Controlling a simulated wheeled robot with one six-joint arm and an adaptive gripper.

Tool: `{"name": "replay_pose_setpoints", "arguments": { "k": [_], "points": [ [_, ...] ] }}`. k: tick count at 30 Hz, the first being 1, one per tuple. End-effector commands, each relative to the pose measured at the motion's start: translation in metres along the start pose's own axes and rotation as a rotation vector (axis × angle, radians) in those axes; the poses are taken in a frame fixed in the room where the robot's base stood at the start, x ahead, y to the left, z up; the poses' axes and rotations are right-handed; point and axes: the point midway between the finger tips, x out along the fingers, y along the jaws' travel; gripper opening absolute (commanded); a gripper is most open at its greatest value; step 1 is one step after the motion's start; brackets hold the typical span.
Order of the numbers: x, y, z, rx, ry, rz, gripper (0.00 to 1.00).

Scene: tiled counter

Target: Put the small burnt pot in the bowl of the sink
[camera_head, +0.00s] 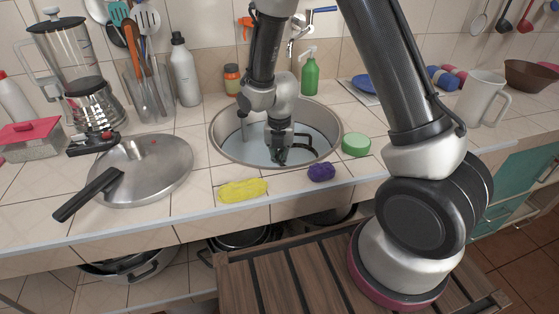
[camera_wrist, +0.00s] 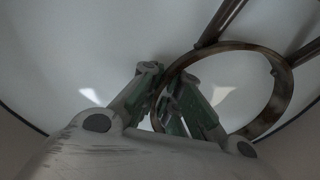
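The sink bowl (camera_head: 222,143) is a round metal basin set in the tiled counter. My gripper (camera_head: 277,157) points down inside it. The small burnt pot shows as a brown, scorched rim (camera_wrist: 284,92) with a two-bar handle in the wrist view. In the head view only a dark handle-like part (camera_head: 304,141) shows beside my gripper; the rest is hidden. In the wrist view my gripper's fingers (camera_wrist: 170,80) converge with the left part of the rim between them, so it looks shut on the pot's rim. I cannot tell whether the pot touches the sink floor.
A yellow sponge (camera_head: 242,190), a purple sponge (camera_head: 321,172) and a green sponge (camera_head: 356,145) lie around the sink's front and right. A green soap bottle (camera_head: 310,76) and a jar (camera_head: 232,79) stand behind. A mug (camera_head: 480,98) stands right.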

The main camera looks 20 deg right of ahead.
Motion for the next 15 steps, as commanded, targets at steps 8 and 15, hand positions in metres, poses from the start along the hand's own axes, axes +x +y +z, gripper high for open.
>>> {"name": "replay_pose_setpoints", "arguments": {
  "k": [8, 15],
  "points": [
    [-0.0004, 0.0001, 0.0001, 0.0, 0.0, 0.0, 0.27],
    [-0.0073, 0.0005, 0.0005, 0.0, -0.001, 0.002, 0.27]
  ]
}}
